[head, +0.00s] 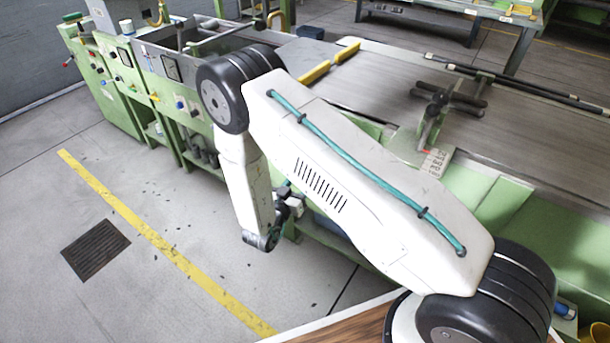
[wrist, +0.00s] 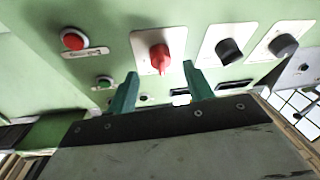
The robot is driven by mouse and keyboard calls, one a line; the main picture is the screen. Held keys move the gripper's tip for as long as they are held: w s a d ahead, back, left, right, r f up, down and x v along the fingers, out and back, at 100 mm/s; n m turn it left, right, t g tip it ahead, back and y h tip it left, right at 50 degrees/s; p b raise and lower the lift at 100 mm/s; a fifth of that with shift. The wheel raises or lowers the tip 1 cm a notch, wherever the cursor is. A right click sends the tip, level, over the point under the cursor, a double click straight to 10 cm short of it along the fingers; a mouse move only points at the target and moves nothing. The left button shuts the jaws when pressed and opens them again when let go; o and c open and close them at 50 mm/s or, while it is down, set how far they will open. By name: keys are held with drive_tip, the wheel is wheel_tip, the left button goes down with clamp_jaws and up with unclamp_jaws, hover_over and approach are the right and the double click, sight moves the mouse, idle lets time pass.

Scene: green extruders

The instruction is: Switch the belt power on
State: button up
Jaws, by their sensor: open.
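A red rotary knob (wrist: 160,57) on a white plate is set in the green panel (wrist: 110,25) in the wrist view. Its pointer end points downward in the picture. My gripper (wrist: 160,72) is open, with one green finger to each side of the knob, just below it in the picture. I cannot tell whether the fingers touch it. In the head view my gripper (head: 290,207) hangs low beside the green machine, partly behind my arm. The panel's knobs are hidden from the head view there. The labels are too small to read.
Right of the red knob are two dark knobs (wrist: 229,51) (wrist: 283,45). A red button (wrist: 74,39) and a green button (wrist: 104,82) are at left. A wide belt (head: 400,80) runs on top of the machine. The floor (head: 170,300) at left is clear.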

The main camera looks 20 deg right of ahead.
drive_tip(key=shift+x, duration=2.25)
drive_tip(key=shift+s, duration=0.1)
drive_tip(key=c, duration=1)
drive_tip(key=shift+o, duration=0.2)
drive_tip(key=shift+a+m, duration=0.1)
drive_tip(key=shift+m, duration=0.2)
drive_tip(key=m+g+h, duration=0.1)
drive_tip(key=m, duration=0.2)
drive_tip(key=m+g+h, duration=0.1)
drive_tip(key=m, duration=0.3)
drive_tip(key=shift+w+a+g, duration=0.15)
drive_tip(key=shift+w+g, duration=0.05)
drive_tip(key=shift+g, duration=0.1)
drive_tip(key=m+g, duration=0.1)
drive_tip(key=m, duration=0.2)
drive_tip(key=m+g, duration=0.2)
drive_tip(key=m, duration=0.2)
drive_tip(key=shift+w+h, duration=0.15)
drive_tip(key=shift+h, duration=0.25)
drive_tip(key=shift+m+g, duration=0.3)
drive_tip(key=shift+m, duration=0.2)
drive_tip(key=o, duration=1)
drive_tip(key=shift+r, duration=0.1)
drive_tip(key=shift+c, duration=0.2)
